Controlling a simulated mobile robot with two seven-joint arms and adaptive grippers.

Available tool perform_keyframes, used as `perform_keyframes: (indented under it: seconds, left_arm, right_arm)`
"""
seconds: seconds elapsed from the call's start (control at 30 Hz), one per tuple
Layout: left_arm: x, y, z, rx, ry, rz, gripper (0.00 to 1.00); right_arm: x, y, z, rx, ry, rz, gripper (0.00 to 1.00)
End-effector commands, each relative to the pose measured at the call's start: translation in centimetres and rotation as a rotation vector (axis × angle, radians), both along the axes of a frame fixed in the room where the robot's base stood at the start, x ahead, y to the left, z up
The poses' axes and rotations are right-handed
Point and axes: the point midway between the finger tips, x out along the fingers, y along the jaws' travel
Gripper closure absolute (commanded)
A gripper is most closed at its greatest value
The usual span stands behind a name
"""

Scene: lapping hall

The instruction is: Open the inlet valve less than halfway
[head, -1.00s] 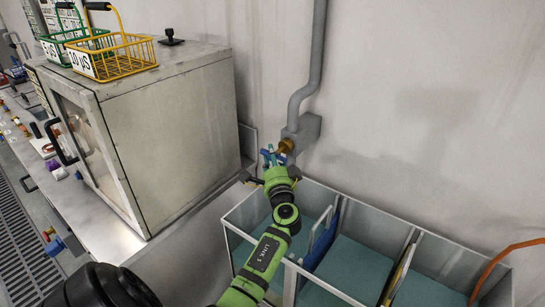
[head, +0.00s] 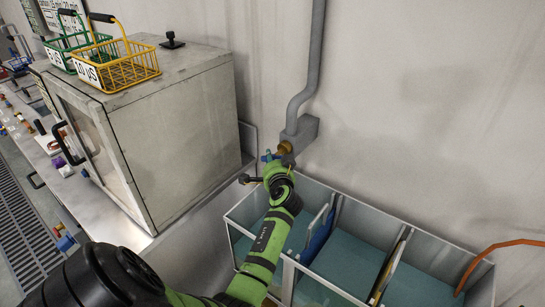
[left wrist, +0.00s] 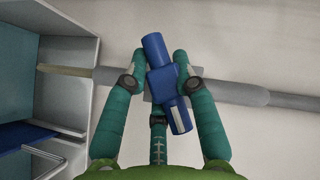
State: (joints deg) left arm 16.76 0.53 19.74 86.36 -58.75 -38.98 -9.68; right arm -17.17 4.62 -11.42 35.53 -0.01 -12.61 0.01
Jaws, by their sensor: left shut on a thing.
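The inlet valve's blue handle (left wrist: 162,83) lies between the two teal fingers of my left gripper (left wrist: 160,58) in the left wrist view. The bar tilts from upper left to lower right there, with a pale stripe on its lower end. The gripper is shut on it. In the head view a bit of the blue handle (head: 267,158) shows beyond my green wrist, beside the brass fitting (head: 285,148) on the wall pipe. The wrist hides most of the fingers there. My right gripper is not in view.
A grey pipe (head: 303,95) runs down the wall to a grey box (head: 303,132). Below stands a partitioned bin (head: 345,205) with teal floors. Left is a metal cabinet (head: 180,135) with wire baskets (head: 130,70) on top. An orange hose (head: 480,262) hangs at right.

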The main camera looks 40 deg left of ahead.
Motion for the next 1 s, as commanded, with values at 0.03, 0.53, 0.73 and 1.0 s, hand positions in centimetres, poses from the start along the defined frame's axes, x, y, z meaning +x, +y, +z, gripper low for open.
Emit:
perform_keyframes:
  seconds: [0.03,0.53,0.73,1.0]
  left_arm:
    - [0.0,0.0,0.0,0.0,-0.001,0.001,1.0]
    - [-0.1,-0.2,0.0,0.001,0.0,0.0,0.47]
    - [-1.6,-2.0,0.4,0.0,-0.001,-0.002,0.47]
    - [-4.1,-5.1,1.2,-0.001,-0.001,0.0,0.47]
  right_arm:
    - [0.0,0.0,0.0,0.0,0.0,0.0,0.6]
    - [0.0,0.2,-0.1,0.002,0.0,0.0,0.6]
    - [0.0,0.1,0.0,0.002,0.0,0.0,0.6]
    - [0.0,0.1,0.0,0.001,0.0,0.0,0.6]
